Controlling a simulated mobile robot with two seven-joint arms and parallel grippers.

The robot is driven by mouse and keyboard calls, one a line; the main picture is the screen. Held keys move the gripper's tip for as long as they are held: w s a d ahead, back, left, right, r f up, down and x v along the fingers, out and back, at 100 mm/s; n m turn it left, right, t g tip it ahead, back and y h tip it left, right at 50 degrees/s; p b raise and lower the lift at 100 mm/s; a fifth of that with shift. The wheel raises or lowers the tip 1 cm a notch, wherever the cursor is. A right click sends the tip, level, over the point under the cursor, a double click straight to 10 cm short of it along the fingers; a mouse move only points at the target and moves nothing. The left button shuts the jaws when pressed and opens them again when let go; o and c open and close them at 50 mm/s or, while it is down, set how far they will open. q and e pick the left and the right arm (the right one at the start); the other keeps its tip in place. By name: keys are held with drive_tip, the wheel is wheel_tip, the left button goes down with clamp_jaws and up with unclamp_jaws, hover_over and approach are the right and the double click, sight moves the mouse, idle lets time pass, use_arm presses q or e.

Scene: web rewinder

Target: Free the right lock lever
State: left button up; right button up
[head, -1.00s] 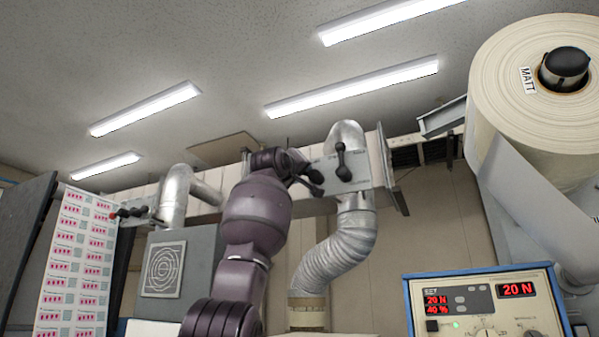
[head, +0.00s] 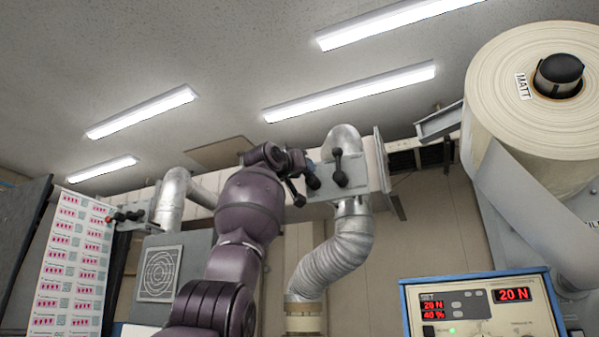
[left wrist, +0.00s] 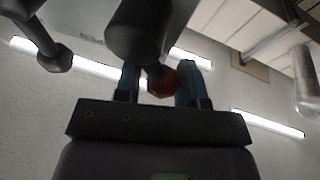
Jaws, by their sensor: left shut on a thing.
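A pale plate (head: 354,183) on the overhead duct carries black levers. One black lever (head: 340,170) stands upright on it, clear of my gripper. My left gripper (head: 308,174) is at the plate's left edge. In the left wrist view, my left gripper (left wrist: 160,82) has its blue-padded fingers on both sides of a dark lever part with a red tip (left wrist: 162,80), and is shut on it. Another dark lever (left wrist: 52,52) shows at the left there, apart from the fingers. The held lever's base is hidden in the head view. My right gripper is out of view.
A bent silver duct (head: 335,250) runs below the plate. A second plate with a red-tipped lever (head: 125,216) is at the left. A paper roll (head: 535,90) and a control box with red displays (head: 480,308) stand at the right.

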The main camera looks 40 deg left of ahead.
use_arm(q)
drive_tip(key=shift+w+d+m+h, duration=0.2)
drive_tip(key=shift+m+h, duration=0.2)
drive_tip(key=shift+m, duration=0.5)
drive_tip(key=o, duration=0.9)
drive_tip(key=shift+s+r, duration=0.15)
drive_tip(key=shift+s+f+b, duration=0.2)
drive_tip(key=shift+s+b, duration=0.25)
drive_tip(key=shift+s, duration=0.1)
drive_tip(key=b+v, duration=0.4)
drive_tip(key=v, duration=0.5)
drive_tip(key=shift+s+b, duration=0.3)
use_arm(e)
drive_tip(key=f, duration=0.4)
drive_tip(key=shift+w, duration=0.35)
